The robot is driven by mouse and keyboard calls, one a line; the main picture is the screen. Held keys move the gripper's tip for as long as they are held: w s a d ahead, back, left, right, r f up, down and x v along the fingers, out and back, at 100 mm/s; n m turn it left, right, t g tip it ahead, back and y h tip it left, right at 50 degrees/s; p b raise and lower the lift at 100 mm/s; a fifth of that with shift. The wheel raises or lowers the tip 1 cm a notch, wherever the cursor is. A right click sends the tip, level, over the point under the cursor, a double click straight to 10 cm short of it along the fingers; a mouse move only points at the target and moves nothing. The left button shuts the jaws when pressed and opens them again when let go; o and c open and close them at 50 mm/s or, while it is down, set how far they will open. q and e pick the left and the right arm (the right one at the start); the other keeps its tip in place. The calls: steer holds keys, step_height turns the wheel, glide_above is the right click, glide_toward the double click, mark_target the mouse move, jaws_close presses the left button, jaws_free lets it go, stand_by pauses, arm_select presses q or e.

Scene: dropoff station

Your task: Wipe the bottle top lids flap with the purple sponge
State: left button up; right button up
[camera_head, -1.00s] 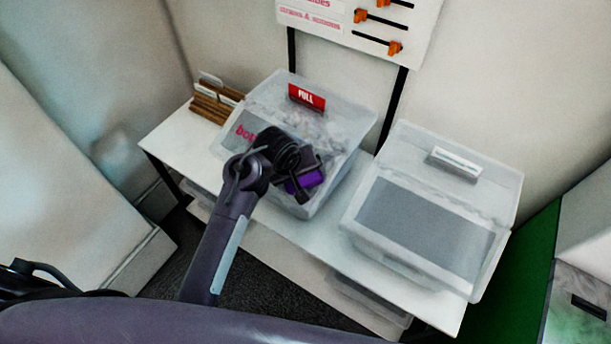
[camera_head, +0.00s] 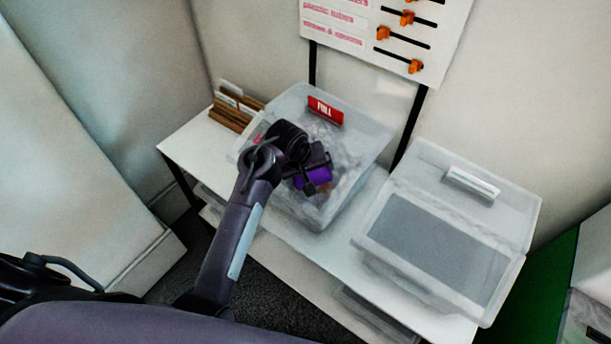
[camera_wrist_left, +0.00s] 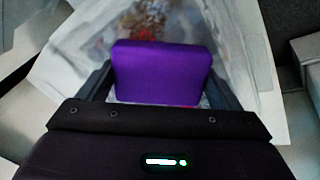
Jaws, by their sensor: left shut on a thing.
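The purple sponge (camera_head: 313,177) is held in my left gripper (camera_head: 318,180), which is shut on it. In the left wrist view the sponge (camera_wrist_left: 161,73) fills the space between the two dark fingers. My left arm reaches over the left clear bin (camera_head: 352,190), which carries a red FULL tag (camera_head: 325,111) near its back. My gripper and forearm hide much of the bin's front flap and its pink lettering. Blurred contents show through the bin. I cannot tell whether the sponge touches the flap. My right gripper is not in view.
A second clear bin (camera_head: 436,249) with a grey front panel stands to the right on the white table (camera_head: 284,243). Brown folders (camera_head: 233,112) stand at the back left. A board with orange sliders (camera_head: 398,30) is behind. A green panel (camera_head: 541,292) is at the right.

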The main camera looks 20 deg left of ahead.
mark_target(322, 180)
arm_select(q)
steer(key=shift+s+d, duration=0.2)
steer(key=shift+d, duration=0.4)
steer(key=shift+s+d, duration=0.15)
steer(key=shift+d, duration=0.4)
steer(key=shift+s+d+r, duration=0.1)
steer(key=shift+s+d, duration=0.25)
steer(key=shift+d, duration=0.5)
steer(key=shift+s+d+f, duration=0.1)
steer(key=shift+s+d, duration=0.3)
steer(key=shift+d, duration=0.5)
steer(key=shift+s+d+r, duration=0.1)
steer(key=shift+s+d, duration=0.25)
steer(key=shift+d, duration=0.5)
steer(key=shift+w+a+f, duration=0.1)
steer(key=shift+w+a, duration=0.15)
steer(key=shift+a, duration=0.4)
steer(key=shift+w+a+f, duration=0.1)
steer(key=shift+w+a, duration=0.15)
steer(key=shift+a, duration=0.4)
steer(key=shift+w+a+f, duration=0.1)
steer(key=shift+w+a, duration=0.15)
steer(key=shift+a, duration=0.4)
steer(key=shift+w+a+r, duration=0.1)
steer(key=shift+w+a, duration=0.3)
steer(key=shift+a, duration=0.5)
steer(key=shift+w+a, duration=0.35)
steer(key=shift+a, duration=0.5)
steer(key=shift+v, duration=3)
steer(key=shift+r, duration=0.2)
